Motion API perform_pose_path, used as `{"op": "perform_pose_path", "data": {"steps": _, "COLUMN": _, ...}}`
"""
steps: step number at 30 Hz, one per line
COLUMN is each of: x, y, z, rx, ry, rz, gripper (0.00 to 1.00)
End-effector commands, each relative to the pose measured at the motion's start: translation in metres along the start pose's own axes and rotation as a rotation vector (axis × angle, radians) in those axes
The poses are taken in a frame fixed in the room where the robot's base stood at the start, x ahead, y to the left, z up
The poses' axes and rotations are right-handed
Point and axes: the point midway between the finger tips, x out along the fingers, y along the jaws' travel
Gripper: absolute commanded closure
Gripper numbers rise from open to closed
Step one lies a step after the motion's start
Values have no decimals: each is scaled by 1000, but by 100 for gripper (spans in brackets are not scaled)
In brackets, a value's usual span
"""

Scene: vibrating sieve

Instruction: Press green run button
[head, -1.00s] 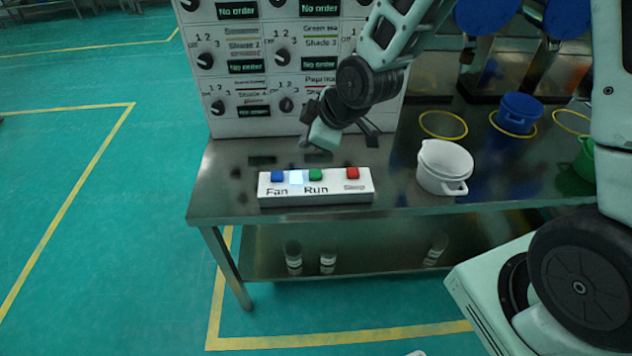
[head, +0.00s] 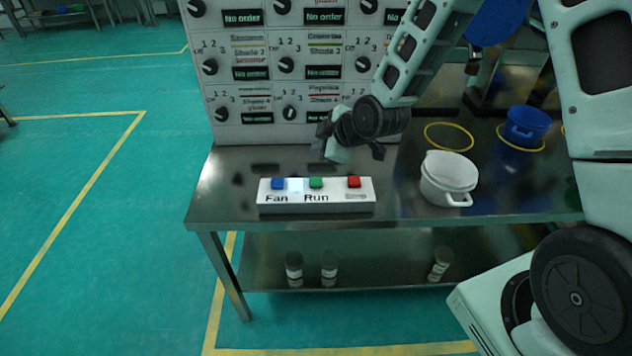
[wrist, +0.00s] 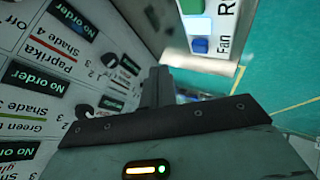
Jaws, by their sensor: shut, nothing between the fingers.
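The white button box (head: 330,206) lies on the steel table, with a blue Fan button (head: 278,184), a green Run button (head: 316,182) and a red button (head: 354,181) on top. A bright white square (head: 296,185) sits between blue and green. My gripper (head: 340,150) is above and behind the box, between the green and red buttons in the picture, apart from them. In the wrist view my gripper (wrist: 154,86) is shut and empty. There the green button (wrist: 193,6) is partly cut off at the top, with the blue button (wrist: 200,45) below it.
A panel of black knobs and "No order" displays (head: 245,73) stands behind the box. A white pot (head: 447,180) stands on the table to the right, with a blue pot (head: 526,125) in a yellow ring beyond. The table (head: 225,195) left of the box is clear.

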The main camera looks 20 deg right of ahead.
Motion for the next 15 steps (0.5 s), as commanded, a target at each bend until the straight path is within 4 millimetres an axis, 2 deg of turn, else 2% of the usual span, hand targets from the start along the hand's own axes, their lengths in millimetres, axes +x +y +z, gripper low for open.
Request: {"op": "perform_pose_path", "data": {"steps": 15, "x": 49, "y": -36, "z": 36, "rx": 0, "ry": -1, "rz": -1, "gripper": 100}}
